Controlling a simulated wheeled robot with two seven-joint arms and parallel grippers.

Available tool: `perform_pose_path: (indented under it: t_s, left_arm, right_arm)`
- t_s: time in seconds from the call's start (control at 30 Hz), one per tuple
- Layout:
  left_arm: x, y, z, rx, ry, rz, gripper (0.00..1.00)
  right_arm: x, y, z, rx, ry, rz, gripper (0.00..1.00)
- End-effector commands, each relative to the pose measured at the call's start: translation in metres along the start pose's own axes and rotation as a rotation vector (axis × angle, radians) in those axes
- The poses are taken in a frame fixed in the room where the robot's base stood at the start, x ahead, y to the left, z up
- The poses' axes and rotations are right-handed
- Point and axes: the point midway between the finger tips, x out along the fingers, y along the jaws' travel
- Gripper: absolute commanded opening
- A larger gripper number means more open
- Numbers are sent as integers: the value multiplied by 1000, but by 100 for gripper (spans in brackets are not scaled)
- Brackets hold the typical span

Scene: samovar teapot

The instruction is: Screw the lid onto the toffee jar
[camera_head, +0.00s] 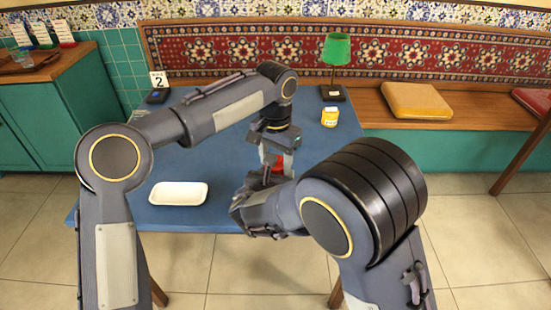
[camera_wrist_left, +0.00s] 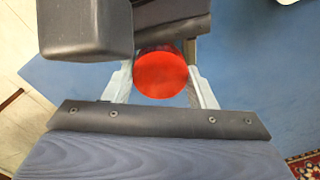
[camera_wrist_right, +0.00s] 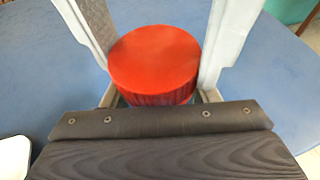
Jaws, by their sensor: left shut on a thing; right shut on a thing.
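The red round lid (camera_head: 278,163) is over the blue table (camera_head: 222,160), between my two grippers. My left gripper (camera_head: 275,158) reaches down from above, shut on the lid, with a pale finger on each side of it. The lid's flat top faces up in the left wrist view (camera_wrist_left: 160,73), and its ridged side shows in the right wrist view (camera_wrist_right: 155,65). My right gripper (camera_wrist_right: 160,98) comes in from the side, lower down, shut on what seems to be the toffee jar beneath the lid. The jar is almost wholly hidden, so I cannot tell how the lid sits on it.
A white tray (camera_head: 178,194) lies at the table's front left. A small yellow container (camera_head: 330,117) stands at the right, near a green-shaded lamp (camera_head: 336,50). A number 2 card (camera_head: 158,79) stands at the back left. The table is clear between the tray and my grippers.

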Motion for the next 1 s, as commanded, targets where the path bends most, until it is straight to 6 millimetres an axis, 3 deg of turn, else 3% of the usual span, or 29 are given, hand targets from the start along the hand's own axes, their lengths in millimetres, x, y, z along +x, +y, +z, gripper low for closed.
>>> perform_pose_path:
  t_s: [0.03,0.2,0.47,0.8,1.0]
  left_arm:
    - [0,0,0,-1,0,-1,53]
    - [0,0,0,-2,0,0,72]
    - [-2,0,0,-3,1,0,72]
    - [-41,0,0,-2,2,-1,72]
    - [-46,0,0,-2,1,1,72]
  right_arm:
    - [0,0,0,1,-1,-1,0]
    - [0,0,0,1,-1,-1,0]
    - [0,0,0,0,-1,-1,0]
    - [0,0,0,0,-1,-1,0]
    - [0,0,0,0,-1,0,0]
